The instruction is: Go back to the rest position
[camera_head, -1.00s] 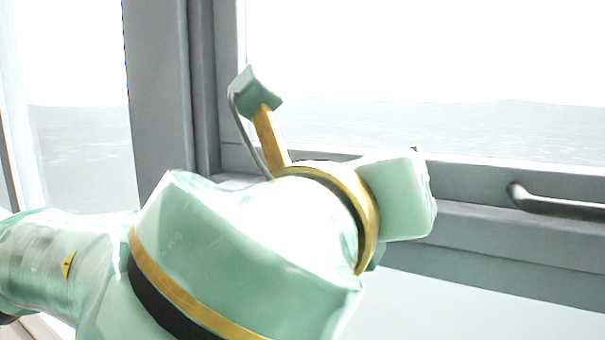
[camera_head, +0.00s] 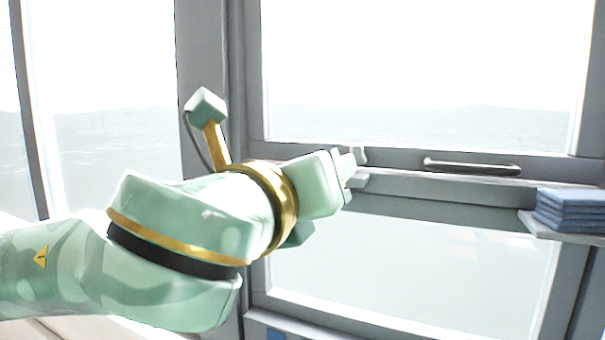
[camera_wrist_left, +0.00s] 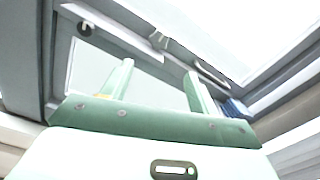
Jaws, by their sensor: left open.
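My left arm comes in from the left in the head view. My left gripper (camera_head: 352,165) is at its end, in front of the window frame and left of the window handle. The left wrist view shows its two green fingers (camera_wrist_left: 158,82) standing well apart, with nothing between them. The gripper is open and empty. In the head view the fingers are small and partly hidden by the hand. My right gripper is in neither view.
A tall window with a grey frame (camera_head: 215,60) fills the background. A dark bar handle (camera_head: 472,167) is on its crossbar. A stack of blue folded cloth-like pieces (camera_head: 570,208) lies on a small ledge (camera_head: 545,228) at the right. Open space surrounds the arm's right side.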

